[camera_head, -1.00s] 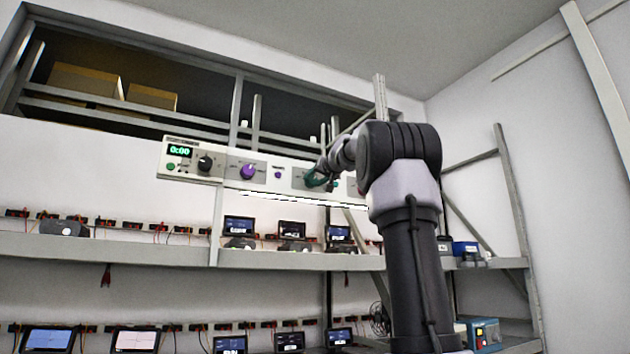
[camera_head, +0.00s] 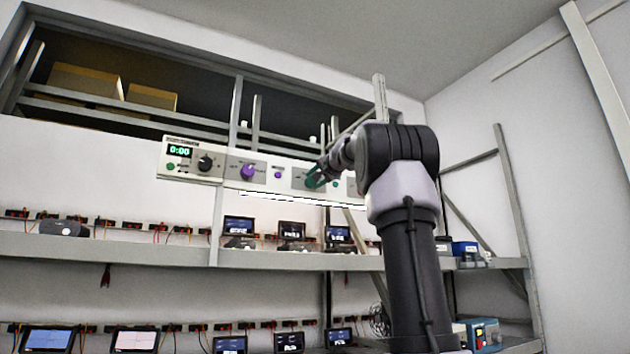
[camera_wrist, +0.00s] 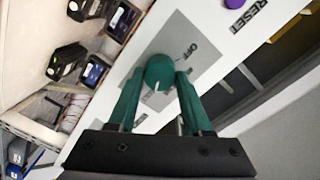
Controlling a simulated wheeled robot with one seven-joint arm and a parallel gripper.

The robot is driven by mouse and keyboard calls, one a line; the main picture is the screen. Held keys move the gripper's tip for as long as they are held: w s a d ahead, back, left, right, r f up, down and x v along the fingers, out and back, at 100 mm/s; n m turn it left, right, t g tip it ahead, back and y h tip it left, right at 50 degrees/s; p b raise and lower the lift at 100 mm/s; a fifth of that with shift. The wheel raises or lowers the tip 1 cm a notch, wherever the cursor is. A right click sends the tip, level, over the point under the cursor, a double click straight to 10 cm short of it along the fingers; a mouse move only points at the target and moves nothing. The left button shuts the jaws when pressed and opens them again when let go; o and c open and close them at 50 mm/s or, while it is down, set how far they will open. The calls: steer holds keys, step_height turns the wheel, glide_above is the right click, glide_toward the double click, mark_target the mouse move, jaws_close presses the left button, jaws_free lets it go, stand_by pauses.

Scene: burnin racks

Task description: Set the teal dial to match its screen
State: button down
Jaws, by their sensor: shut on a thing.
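The teal dial (camera_wrist: 159,72) sits on the white control panel (camera_head: 207,177), on a grey plate marked "OFF". In the wrist view my gripper (camera_wrist: 160,84) has its two teal fingers closed on either side of the dial. A white pointer line shows on the dial's face. In the head view my gripper (camera_head: 313,180) is at the panel's right part and largely covers the dial. A green-digit screen (camera_head: 179,150) at the panel's left end reads 0:00. Any screen belonging to the teal dial cannot be made out.
A purple dial (camera_head: 248,171) and a black dial (camera_head: 205,162) are to the left on the same panel. Shelves (camera_head: 120,248) below hold several small screen devices and cables.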

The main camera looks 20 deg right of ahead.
stand_by(0.4)
steer(key=shift+c, duration=1.6)
jaws_free()
steer(key=shift+s, duration=0.1)
steer(key=s, duration=1)
steer(key=shift+s+d+r, duration=0.15)
steer(key=shift+s+r, duration=0.05)
steer(key=shift+s, duration=0.15)
steer(key=s+a+f+n+g, duration=0.2)
steer(key=s+a+f, duration=0.4)
steer(key=f, duration=0.9)
steer(key=s+a+f+n+g+y, duration=0.1)
steer(key=s+a+f+g, duration=0.4)
steer(key=s+f, duration=0.5)
steer(key=s+a+f+n+g, duration=0.3)
steer(key=s+a+f, duration=0.4)
steer(key=f, duration=1.4)
steer(key=shift+s+a+n+g+y, duration=0.3)
steer(key=shift+s+n, duration=0.1)
steer(key=shift+s, duration=0.7)
